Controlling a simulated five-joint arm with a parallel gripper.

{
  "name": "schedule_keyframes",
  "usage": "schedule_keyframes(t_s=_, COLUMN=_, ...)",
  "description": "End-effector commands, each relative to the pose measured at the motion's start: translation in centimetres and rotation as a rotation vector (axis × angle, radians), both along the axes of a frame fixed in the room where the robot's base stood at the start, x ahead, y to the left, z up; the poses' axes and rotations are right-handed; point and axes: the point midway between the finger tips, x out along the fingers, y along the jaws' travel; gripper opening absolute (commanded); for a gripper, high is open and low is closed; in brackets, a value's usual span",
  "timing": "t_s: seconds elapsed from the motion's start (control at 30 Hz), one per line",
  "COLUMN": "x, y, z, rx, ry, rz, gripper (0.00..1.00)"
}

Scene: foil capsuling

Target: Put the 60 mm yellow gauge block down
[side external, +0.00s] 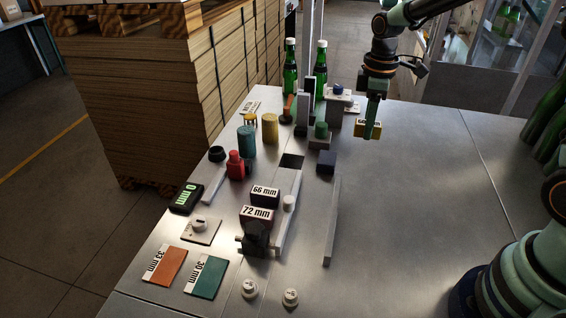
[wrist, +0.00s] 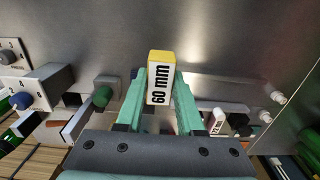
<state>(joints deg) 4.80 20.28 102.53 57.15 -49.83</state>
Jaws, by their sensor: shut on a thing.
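The yellow gauge block (wrist: 160,57) has a white label reading 60 mm in the wrist view. My gripper (wrist: 157,100) is shut on it, with a green finger on each side. In the side view the yellow block (side external: 371,131) hangs below my gripper (side external: 371,118) at the far part of the metal table. Whether its lower end touches the table cannot be told.
Blocks marked 66 mm (side external: 265,196) and 72 mm (side external: 258,216) lie near a long grey rail (side external: 333,222). A small device with a blue knob (side external: 338,89) and two green bottles (side external: 291,68) stand behind. The table's right half (side external: 430,190) is clear.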

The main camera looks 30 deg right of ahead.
Motion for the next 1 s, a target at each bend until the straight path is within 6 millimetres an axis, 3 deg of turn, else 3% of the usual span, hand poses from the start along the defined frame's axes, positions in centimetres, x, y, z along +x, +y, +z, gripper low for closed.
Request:
schedule_keyframes(t_s=0.03, x=0.1, y=0.0, z=1.3, rx=0.000, ry=-0.006, rz=0.000, gripper=0.00)
schedule_keyframes(t_s=0.2, x=0.1, y=0.0, z=4.4, rx=0.000, ry=-0.004, rz=0.000, gripper=0.00)
schedule_keyframes(t_s=0.4, x=0.1, y=0.8, z=6.2, rx=0.000, ry=-0.001, rz=0.004, gripper=0.00)
schedule_keyframes(t_s=0.47, x=0.1, y=2.1, z=6.4, rx=0.000, ry=-0.001, rz=0.007, gripper=0.00)
schedule_keyframes(t_s=0.8, x=-1.2, y=13.1, z=6.6, rx=0.000, ry=0.000, rz=0.009, gripper=0.00)
schedule_keyframes(t_s=1.0, x=-2.0, y=15.7, z=6.1, rx=0.000, ry=0.001, rz=0.002, gripper=0.00)
